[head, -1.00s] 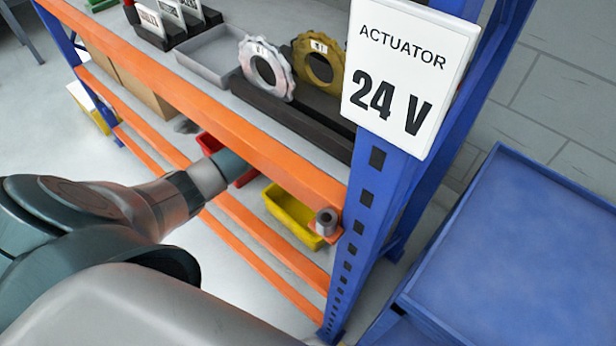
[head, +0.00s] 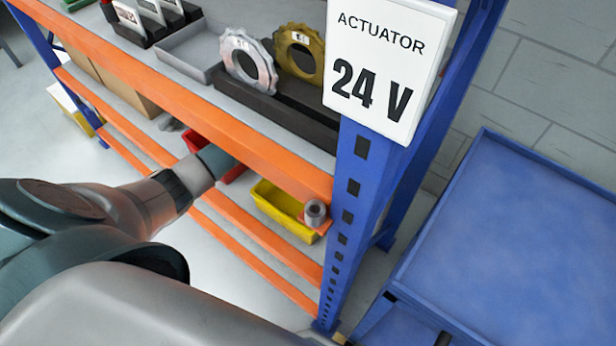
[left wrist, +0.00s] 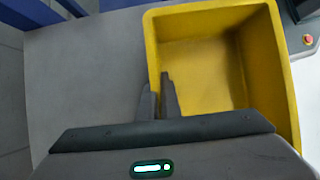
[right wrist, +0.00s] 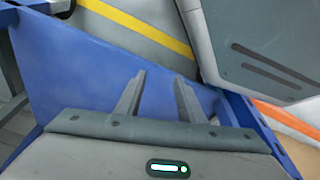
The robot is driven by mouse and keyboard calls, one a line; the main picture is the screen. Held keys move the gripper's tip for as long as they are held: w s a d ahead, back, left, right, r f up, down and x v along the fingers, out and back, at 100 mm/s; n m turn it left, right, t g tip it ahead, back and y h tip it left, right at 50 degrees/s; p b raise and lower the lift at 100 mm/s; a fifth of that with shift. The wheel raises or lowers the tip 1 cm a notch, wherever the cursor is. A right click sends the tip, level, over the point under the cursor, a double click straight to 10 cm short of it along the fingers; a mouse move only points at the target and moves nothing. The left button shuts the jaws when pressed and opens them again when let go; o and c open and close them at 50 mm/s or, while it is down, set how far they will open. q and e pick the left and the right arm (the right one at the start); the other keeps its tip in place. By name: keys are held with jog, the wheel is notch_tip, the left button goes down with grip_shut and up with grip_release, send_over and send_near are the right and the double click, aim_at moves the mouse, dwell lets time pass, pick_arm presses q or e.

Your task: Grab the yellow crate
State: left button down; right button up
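The yellow crate (head: 285,212) sits on the lower level of the rack, under the orange beam, and is partly hidden by it. In the left wrist view the crate (left wrist: 205,60) looks empty and fills the right half. My left gripper (left wrist: 157,88) has its fingers close together, one on each side of the crate's left wall, and looks shut on that wall.
A red bin (head: 228,172) stands left of the crate. A blue rack post (head: 350,215) with an "ACTUATOR 24 V" sign (head: 385,70) stands to its right. A small grey cylinder (head: 315,212) is near the crate's right end. A blue cart (head: 510,230) stands at right.

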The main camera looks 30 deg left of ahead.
pick_arm(q)
jog(key=shift+r, duration=0.15)
